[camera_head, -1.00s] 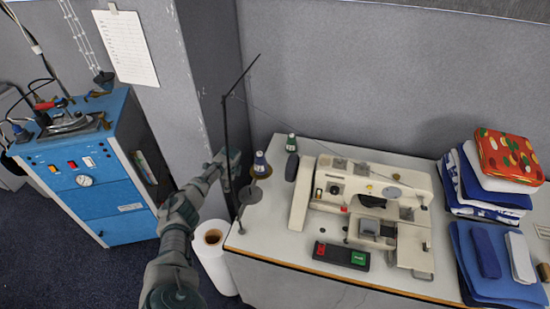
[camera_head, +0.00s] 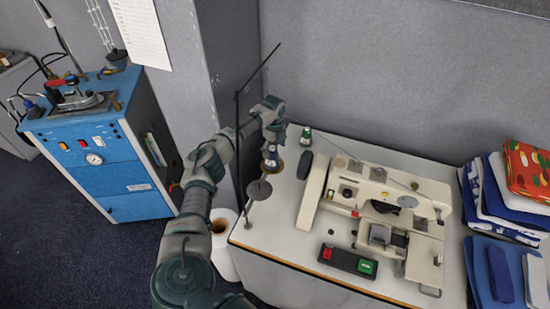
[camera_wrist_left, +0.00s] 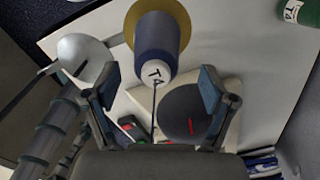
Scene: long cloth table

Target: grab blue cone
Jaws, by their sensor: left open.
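The blue cone (camera_head: 271,158) is a dark blue thread cone with a white tip, standing at the table's back left corner. In the left wrist view the blue cone (camera_wrist_left: 157,42) stands on a tan round base, its labelled white tip toward my camera. My left gripper (camera_head: 272,132) is above it in the head view and hides part of it. In the left wrist view my left gripper (camera_wrist_left: 160,86) is open and empty, with one finger on each side of the cone's tip. The fingers look clear of the cone. My right gripper is not in view.
A thin dark thread stand (camera_head: 238,150) with a round disc rises left of the cone. A green cone (camera_head: 306,138) and a dark oval object (camera_head: 305,165) stand to the right. The sewing machine (camera_head: 372,205) fills the middle; folded cloths (camera_head: 525,172) lie far right.

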